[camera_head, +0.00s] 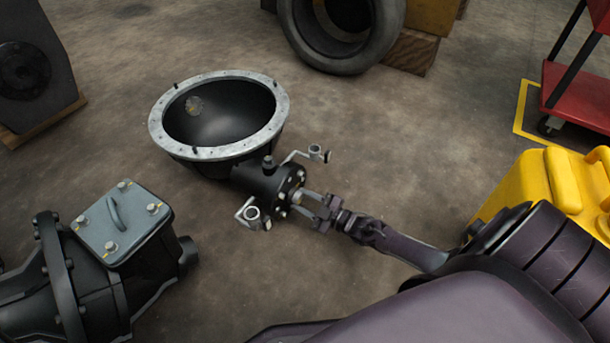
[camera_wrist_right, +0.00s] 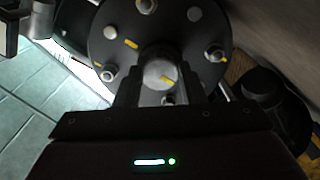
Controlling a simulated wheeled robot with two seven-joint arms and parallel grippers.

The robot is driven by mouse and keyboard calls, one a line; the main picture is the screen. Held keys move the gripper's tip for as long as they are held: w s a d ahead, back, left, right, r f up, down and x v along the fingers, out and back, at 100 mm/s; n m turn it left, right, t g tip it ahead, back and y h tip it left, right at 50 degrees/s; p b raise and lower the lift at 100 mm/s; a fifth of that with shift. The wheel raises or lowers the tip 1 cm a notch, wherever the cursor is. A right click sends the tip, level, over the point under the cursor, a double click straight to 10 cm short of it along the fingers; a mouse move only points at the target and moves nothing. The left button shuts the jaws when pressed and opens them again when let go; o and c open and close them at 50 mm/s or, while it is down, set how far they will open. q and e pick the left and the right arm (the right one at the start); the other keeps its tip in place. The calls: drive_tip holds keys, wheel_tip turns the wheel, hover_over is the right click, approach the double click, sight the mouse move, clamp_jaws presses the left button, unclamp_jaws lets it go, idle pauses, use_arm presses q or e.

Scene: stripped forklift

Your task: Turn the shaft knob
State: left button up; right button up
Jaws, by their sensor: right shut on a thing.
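The shaft knob (camera_wrist_right: 160,77) is a short round grey metal stub with a yellow mark, at the center of a dark bolted flange (camera_wrist_right: 110,35) in the right wrist view. In the head view the knob (camera_head: 298,197) sits at the end of the black cylinder (camera_head: 266,180) attached to the round housing. My right gripper (camera_head: 308,202) comes in from the right and is shut on the knob, one finger on each side. It also shows in the right wrist view (camera_wrist_right: 160,92). My left gripper is not in view.
A black bowl-shaped housing with a metal rim (camera_head: 158,130) joins the cylinder. Bent metal brackets (camera_head: 246,213) stick out beside the flange. A black gearbox (camera_head: 115,250) stands at left, a tire (camera_head: 345,55) at top, a yellow container (camera_head: 535,185) at right. Floor between them is clear.

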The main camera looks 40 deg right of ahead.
drive_tip(key=o, duration=1)
drive_tip(key=p+v, duration=0.3)
drive_tip(key=v, duration=0.3)
drive_tip(key=shift+s+d, duration=0.1)
drive_tip(key=shift+s, duration=0.2)
drive_tip(key=shift+s+d, duration=0.25)
drive_tip(key=shift+s, duration=0.35)
